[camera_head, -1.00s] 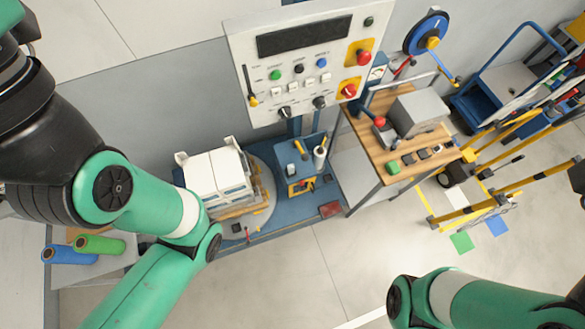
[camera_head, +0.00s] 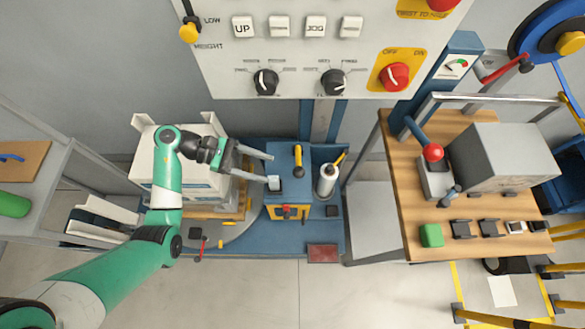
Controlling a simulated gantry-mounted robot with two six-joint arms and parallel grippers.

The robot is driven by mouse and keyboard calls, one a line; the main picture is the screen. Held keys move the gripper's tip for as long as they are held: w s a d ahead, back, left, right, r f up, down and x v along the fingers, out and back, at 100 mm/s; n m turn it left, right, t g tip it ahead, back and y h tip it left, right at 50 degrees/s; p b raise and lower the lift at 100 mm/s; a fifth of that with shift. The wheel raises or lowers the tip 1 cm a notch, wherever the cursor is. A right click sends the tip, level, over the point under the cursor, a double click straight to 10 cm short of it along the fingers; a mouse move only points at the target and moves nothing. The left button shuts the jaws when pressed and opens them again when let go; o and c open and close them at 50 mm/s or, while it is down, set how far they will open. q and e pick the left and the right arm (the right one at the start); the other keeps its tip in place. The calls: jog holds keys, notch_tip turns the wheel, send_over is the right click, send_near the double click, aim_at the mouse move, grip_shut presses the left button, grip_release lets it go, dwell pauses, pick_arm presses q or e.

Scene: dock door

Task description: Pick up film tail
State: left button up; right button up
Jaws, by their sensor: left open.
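My left gripper (camera_head: 267,168) is open, its two fingers pointing right, over the left side of the blue wrapper carriage (camera_head: 287,212). A small pale block or tab (camera_head: 274,183) shows right by the lower fingertip. I cannot tell whether this is the film tail, or whether it lies between the fingers. A white film roll (camera_head: 327,180) stands upright on the carriage, to the right of the gripper and apart from it. White boxes (camera_head: 148,166) sit on a pallet on the round turntable (camera_head: 240,232), partly hidden by my left arm. My right gripper is out of view.
A control panel (camera_head: 310,45) with knobs and buttons hangs above the carriage. A wooden-topped bench (camera_head: 415,205) with a grey box (camera_head: 503,157) stands at the right. A shelf with a green roll (camera_head: 13,205) is at the left. The front floor is clear.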

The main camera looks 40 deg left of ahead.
pick_arm(q)
jog(key=n+b, duration=0.1)
jog(key=b, duration=0.1)
send_near(274, 183)
jog(key=w+d, duration=0.2)
jog(key=d, duration=0.1)
notch_tip(274, 183, down, 2)
jog(key=s+a+n+t+y+b, duration=0.1)
jog(key=s+a+t+b, duration=0.1)
jog(key=x, duration=0.3)
jog(key=b+x, duration=0.1)
jog(key=x, duration=0.2)
jog(key=shift+a+f, duration=0.15)
jog(key=shift+f, duration=0.05)
jog(key=shift+w+d, duration=0.25)
jog(key=b+x, duration=0.2)
jog(key=x, duration=0.2)
jog(key=shift+w+d, duration=0.1)
jog(key=shift+d, duration=0.15)
jog(key=shift+w+d, duration=0.25)
jog(key=shift+w, duration=0.05)
grip_shut()
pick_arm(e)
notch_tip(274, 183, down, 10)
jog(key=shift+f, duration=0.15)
